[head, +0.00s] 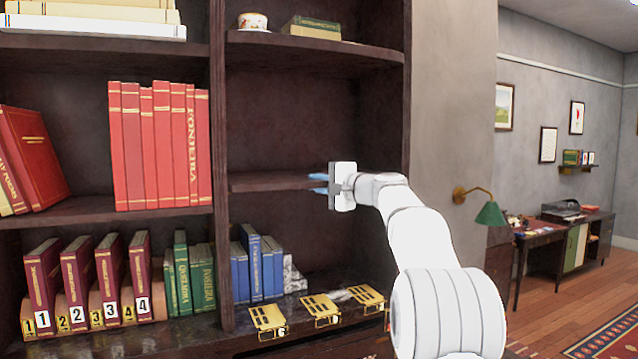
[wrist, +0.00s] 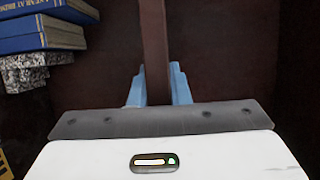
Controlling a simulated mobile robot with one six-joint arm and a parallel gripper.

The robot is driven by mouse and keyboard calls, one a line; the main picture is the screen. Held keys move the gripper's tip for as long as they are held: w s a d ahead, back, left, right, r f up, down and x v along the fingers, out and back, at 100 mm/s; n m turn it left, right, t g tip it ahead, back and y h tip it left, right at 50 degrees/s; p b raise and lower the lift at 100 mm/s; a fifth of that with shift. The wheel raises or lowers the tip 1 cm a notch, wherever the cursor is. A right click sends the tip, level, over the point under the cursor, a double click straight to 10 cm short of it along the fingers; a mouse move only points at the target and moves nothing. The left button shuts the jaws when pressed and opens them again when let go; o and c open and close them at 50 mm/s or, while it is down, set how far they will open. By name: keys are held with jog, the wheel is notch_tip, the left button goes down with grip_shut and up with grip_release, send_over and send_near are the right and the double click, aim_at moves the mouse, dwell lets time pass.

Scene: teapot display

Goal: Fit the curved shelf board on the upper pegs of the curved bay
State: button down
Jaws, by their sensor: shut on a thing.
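The dark brown shelf board (head: 268,182) lies about level inside the right-hand bay (head: 300,115), between the top shelf and the bottom ledge. Its left end appears at or close to the bay's left upright. My gripper (head: 319,184) is at the board's front right part, with blue fingers shut on it. In the wrist view the board (wrist: 154,45) runs away as a narrow strip between the two blue fingers (wrist: 158,88). The pegs are not visible, so I cannot tell whether the board touches them. The board's right end is hidden behind my gripper.
Blue books (head: 258,265) and a speckled block (head: 293,277) stand below the board. Brass plates (head: 320,309) lie along the lower ledge. A cup (head: 252,21) and a green book (head: 312,27) sit on the shelf above. The space between is empty.

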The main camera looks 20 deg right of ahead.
jog(key=c, duration=1.3)
grip_release()
jog(key=shift+s+r, duration=0.15)
jog(key=shift+f, duration=0.25)
jog(key=b+v, duration=0.3)
jog(key=v, duration=0.4)
jog(key=shift+s+d+r+b, duration=0.15)
jog(key=shift+s+d+b, duration=0.05)
jog(key=shift+s+b, duration=0.15)
